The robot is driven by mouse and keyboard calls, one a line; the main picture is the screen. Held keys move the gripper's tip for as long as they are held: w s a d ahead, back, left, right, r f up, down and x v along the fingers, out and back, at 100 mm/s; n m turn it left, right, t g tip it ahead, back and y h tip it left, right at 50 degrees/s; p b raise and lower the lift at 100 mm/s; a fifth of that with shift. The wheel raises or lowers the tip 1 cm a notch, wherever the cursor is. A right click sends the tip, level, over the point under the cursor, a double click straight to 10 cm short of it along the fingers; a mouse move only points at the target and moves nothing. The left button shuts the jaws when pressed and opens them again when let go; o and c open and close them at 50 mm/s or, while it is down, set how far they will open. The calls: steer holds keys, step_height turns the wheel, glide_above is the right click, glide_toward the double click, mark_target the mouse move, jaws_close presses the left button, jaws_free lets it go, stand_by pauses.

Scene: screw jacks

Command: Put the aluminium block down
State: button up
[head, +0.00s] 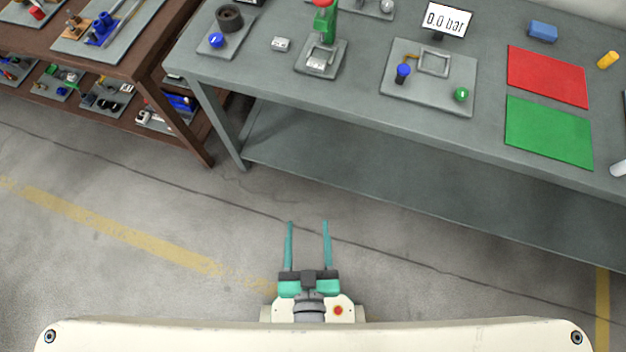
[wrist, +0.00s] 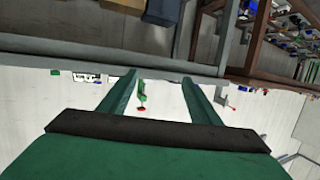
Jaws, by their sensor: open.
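My gripper (head: 308,222) is open and empty, low in the head view, over the floor in front of the grey table (head: 290,90). Its two long teal fingers stand apart; they also show in the wrist view (wrist: 161,76) with nothing held between them. I cannot tell which is the aluminium block. My gripper is well apart from both.
On the table, right of the jack, are a plate with a frame and knobs (head: 410,95), a "0.0 bar" display (head: 446,19), a red mat (head: 547,76) and a green mat (head: 549,133). A brown shelved bench (head: 150,60) stands left. The floor around my gripper is clear.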

steer(key=shift+h, duration=0.3)
steer(key=s, duration=0.1)
steer(key=s+d+r, duration=0.1)
steer(key=s, duration=0.1)
steer(key=s+r, duration=0.1)
steer(key=shift+s+d+r, duration=0.15)
steer(key=shift+s+r, duration=0.1)
steer(key=shift+s, duration=0.15)
